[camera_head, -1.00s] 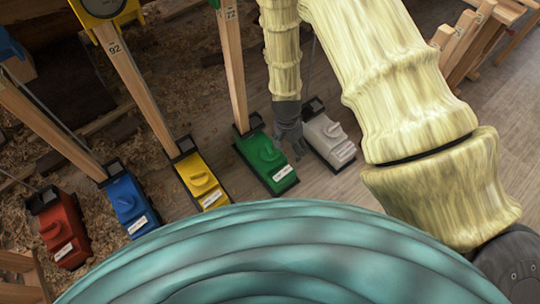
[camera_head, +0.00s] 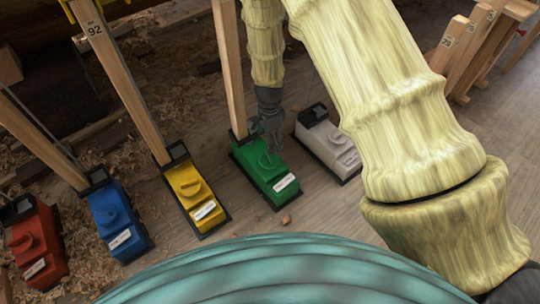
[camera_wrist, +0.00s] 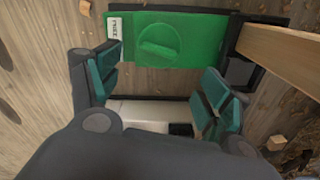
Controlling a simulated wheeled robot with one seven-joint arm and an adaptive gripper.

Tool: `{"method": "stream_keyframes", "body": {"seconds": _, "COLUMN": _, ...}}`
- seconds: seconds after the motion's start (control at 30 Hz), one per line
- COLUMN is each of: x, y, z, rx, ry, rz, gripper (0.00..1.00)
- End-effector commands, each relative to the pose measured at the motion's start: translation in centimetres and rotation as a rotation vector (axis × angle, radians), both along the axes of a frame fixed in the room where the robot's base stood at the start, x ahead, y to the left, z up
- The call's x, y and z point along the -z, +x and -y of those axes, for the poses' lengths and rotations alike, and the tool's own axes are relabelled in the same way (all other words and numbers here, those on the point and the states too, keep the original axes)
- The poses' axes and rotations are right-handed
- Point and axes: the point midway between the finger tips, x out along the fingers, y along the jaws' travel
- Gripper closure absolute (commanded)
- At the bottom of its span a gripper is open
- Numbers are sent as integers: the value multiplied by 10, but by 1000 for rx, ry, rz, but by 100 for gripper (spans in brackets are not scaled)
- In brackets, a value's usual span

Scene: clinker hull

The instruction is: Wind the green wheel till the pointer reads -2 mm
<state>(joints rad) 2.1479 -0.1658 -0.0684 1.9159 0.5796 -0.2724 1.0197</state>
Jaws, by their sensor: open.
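The green unit (camera_head: 266,170) stands on the floor with a green wheel (camera_head: 270,161) on its top and a white label at its near end. A wooden post rises from its far end. In the wrist view the green wheel (camera_wrist: 160,42) shows a raised grip bar. My gripper (camera_wrist: 155,88) is open, with nothing between its fingers. In the head view my gripper (camera_head: 272,135) hangs just beside and above the far part of the green unit. I cannot see a gap or contact with the wheel clearly. No pointer reading is legible.
A white unit (camera_head: 327,140) stands close to the right, also under my gripper in the wrist view. Yellow (camera_head: 196,195), blue (camera_head: 119,220) and red (camera_head: 35,250) units stand to the left with posts. Wood shavings and small chips lie on the floor.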

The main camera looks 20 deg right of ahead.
Motion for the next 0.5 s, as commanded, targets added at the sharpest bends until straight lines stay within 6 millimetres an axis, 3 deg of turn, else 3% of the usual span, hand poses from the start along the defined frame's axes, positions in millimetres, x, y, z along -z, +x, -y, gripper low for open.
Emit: {"method": "stream_keyframes", "body": {"seconds": 0.5, "x": 82, "y": -1, "z": 0, "rx": -1, "ry": 0, "rz": -1, "gripper": 21}}
